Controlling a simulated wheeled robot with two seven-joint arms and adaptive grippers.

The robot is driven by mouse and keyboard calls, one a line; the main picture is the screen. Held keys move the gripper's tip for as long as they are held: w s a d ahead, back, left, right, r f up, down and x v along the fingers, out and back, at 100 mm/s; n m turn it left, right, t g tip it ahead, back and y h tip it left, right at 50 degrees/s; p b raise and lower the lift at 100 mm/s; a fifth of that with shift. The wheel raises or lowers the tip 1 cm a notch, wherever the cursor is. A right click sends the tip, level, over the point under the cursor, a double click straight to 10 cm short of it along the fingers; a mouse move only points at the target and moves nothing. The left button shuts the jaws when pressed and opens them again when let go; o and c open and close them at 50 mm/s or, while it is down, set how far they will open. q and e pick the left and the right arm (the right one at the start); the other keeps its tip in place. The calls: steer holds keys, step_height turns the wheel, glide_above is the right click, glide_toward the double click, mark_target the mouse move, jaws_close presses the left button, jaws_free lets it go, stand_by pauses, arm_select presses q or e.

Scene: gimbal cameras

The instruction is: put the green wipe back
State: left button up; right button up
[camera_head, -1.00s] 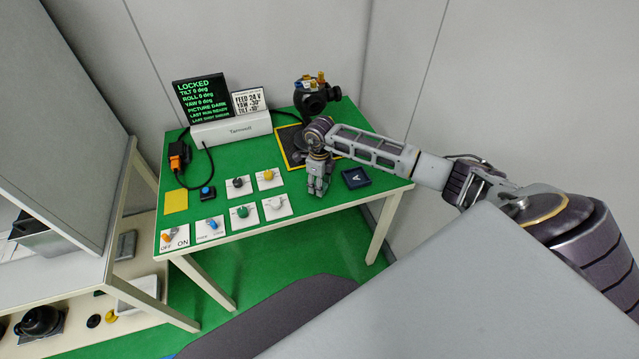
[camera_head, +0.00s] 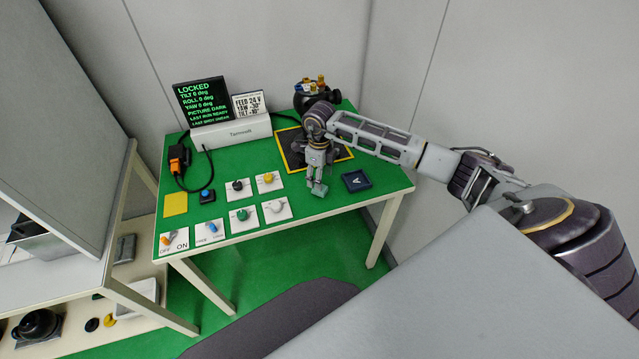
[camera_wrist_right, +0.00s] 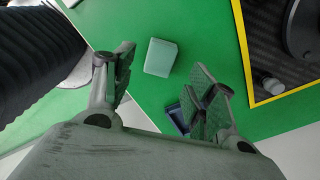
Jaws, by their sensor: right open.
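A small pale green block (camera_wrist_right: 160,57), which looks like the green wipe, lies on the green tabletop in the right wrist view. It sits just beyond and between my right fingertips, apart from both. My right gripper (camera_wrist_right: 163,80) is open and empty. In the head view the right gripper (camera_head: 317,168) hangs low over the table, with the pale block (camera_head: 319,189) just below it in the picture. A dark blue tray marked A (camera_head: 356,180) is to the right of the block. In the wrist view the right finger partly hides the tray (camera_wrist_right: 178,117). My left gripper is out of view.
A yellow-edged black mat (camera_head: 291,160) lies behind the gripper, under my arm. A black camera device (camera_head: 312,98) stands at the back. Several knob panels (camera_head: 240,214) are left of the block, and a lit display (camera_head: 205,102) stands back left. The table's front edge is close.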

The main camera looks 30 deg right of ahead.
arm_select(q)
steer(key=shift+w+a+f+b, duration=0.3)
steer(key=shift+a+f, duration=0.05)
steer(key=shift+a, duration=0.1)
arm_select(e)
step_height(320, 180, up, 7)
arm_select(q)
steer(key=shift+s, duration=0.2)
arm_select(e)
steer(key=shift+f, duration=0.15)
stand_by(1.0)
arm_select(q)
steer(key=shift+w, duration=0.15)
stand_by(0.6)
